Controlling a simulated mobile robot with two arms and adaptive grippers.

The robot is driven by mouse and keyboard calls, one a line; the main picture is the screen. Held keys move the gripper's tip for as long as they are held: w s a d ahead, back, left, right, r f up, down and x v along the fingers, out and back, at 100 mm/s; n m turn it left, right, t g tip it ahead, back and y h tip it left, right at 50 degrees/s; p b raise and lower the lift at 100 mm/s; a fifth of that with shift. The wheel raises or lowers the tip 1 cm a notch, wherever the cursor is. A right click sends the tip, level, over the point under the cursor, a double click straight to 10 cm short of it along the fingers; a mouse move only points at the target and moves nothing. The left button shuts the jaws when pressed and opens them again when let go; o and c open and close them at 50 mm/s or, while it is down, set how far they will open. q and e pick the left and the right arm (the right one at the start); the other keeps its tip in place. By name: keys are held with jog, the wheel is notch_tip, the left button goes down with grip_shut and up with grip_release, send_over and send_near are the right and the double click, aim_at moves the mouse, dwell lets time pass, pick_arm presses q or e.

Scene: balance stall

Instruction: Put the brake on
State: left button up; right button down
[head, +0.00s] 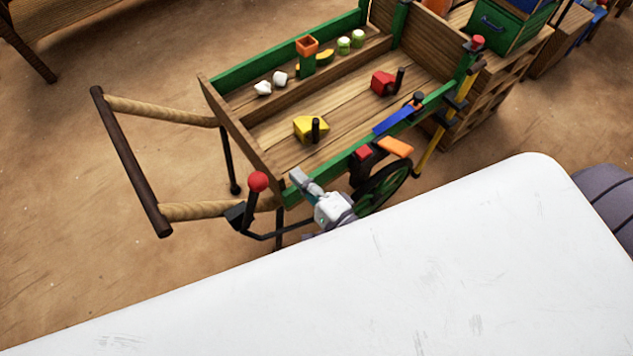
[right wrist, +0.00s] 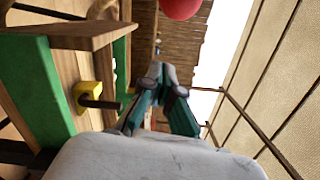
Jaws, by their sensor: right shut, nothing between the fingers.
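The brake lever with its red ball knob (head: 258,181) stands at the cart's near left corner, by the handle, and leans slightly right of upright in the head view. A dark rod runs from its base toward the green wheel (head: 383,190). My right gripper (head: 297,177) is shut and empty, to the right of the knob, by the cart's near green side. In the right wrist view, my gripper's fingertips (right wrist: 166,74) point away from the camera, and the red knob (right wrist: 180,8) shows beyond them at the top edge. The knob and fingers look apart. My left gripper is not in view.
The wooden cart (head: 240,142) holds a yellow block (head: 308,127), a red block (head: 382,83) and small items in its far tray. The dark handle bar (head: 130,160) projects left. Orange and red blocks sit by the wheel. Open floor lies left of the cart.

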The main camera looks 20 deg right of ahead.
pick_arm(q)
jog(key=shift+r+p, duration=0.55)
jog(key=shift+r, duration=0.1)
pick_arm(e)
jog(key=shift+a+r, duration=0.15)
jog(key=shift+a, duration=0.9)
jog(key=shift+a+r, duration=0.15)
jog(key=shift+a, duration=0.9)
jog(key=shift+w, duration=0.1)
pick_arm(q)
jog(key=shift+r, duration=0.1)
pick_arm(e)
jog(key=shift+r, duration=0.1)
